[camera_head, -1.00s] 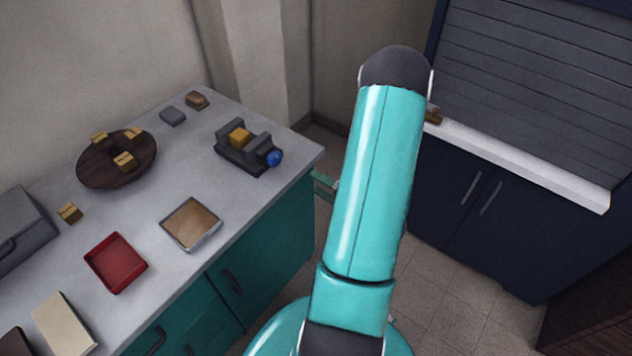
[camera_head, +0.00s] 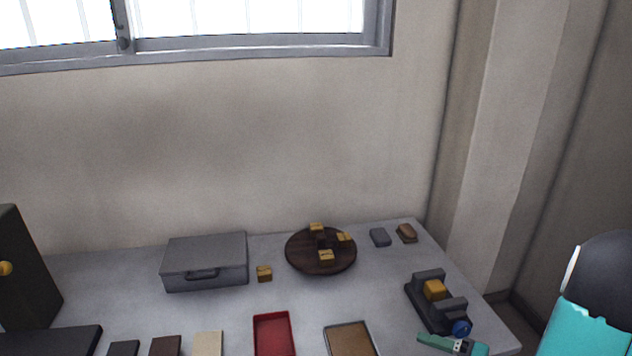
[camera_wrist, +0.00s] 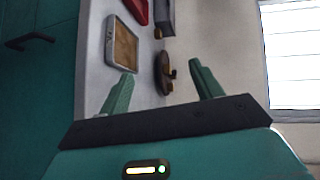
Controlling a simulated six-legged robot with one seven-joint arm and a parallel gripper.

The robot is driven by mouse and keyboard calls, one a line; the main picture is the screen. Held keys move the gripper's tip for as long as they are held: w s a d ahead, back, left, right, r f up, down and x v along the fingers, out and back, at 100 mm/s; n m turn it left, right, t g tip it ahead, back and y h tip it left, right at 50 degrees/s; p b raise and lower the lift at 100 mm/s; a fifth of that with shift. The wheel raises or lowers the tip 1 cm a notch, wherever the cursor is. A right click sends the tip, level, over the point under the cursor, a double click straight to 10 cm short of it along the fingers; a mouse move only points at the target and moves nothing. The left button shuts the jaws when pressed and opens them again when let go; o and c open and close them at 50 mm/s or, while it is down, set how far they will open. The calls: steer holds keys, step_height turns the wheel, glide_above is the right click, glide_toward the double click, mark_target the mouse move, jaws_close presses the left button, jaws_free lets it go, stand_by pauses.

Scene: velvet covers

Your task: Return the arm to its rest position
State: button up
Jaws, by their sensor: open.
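My arm's teal link shows at the right edge of the head view. My gripper (camera_wrist: 161,70) is open in the wrist view, its two teal fingers spread and nothing between them.
The grey counter (camera_head: 110,290) holds a round dark wooden board (camera_head: 300,262) with small yellow blocks, a grey case (camera_head: 205,262), a red tray (camera_head: 273,335) and a brown-bottomed tray (camera_head: 350,340). A wall with a window (camera_head: 250,20) stands behind. A pillar is at the right.

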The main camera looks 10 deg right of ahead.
steer(key=s+a+r+n+g+h, duration=0.2)
steer(key=s+a+r+n+g, duration=0.1)
steer(key=a+g, duration=0.3)
steer(key=s+a+r+n+g+h, duration=0.1)
steer(key=s+a+r+n+g, duration=0.2)
steer(key=a, duration=0.5)
step_height(320, 180, up, 10)
steer(key=s+a+n+t+h, duration=0.1)
steer(key=n+t+h, duration=0.1)
steer(key=h, duration=0.6)
steer(key=shift+s+a+n+t, duration=0.15)
steer(key=shift+s+n+t, duration=0.15)
steer(key=shift+t, duration=0.4)
